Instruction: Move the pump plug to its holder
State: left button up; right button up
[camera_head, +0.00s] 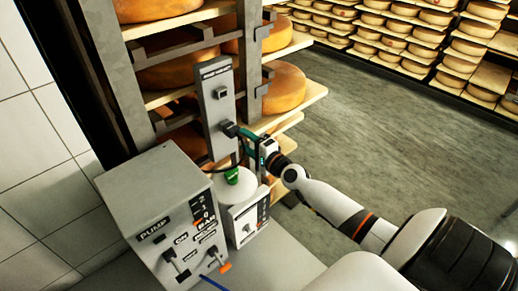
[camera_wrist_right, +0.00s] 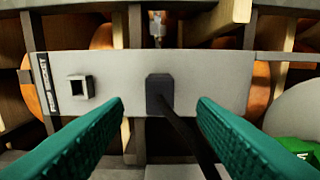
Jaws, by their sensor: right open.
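A grey upright panel (camera_head: 216,112) with a small label at its top stands by the shelf post. It carries an empty square socket (camera_head: 221,93) and, below it, the black plug (camera_head: 229,129). In the right wrist view the panel (camera_wrist_right: 115,65) lies crosswise, with the square opening (camera_wrist_right: 80,88) at left and the plug (camera_wrist_right: 160,94) near the middle. A black cable (camera_wrist_right: 190,135) runs from the plug. My right gripper (camera_head: 243,134) is open in front of the plug. Its green fingers are either side of the plug's line, without visible contact. My left gripper is out of view.
A grey pump box (camera_head: 150,198) with switches stands left of my right gripper. A smaller white box (camera_head: 246,218) and a green-capped item (camera_head: 238,176) sit close below the gripper. Shelves with cheese wheels (camera_head: 284,87) stand behind. The floor at right is clear.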

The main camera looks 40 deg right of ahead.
jog(key=s, duration=0.6)
jog(key=shift+d+b, duration=0.25)
jog(key=shift+b, duration=0.1)
jog(key=shift+s, duration=0.15)
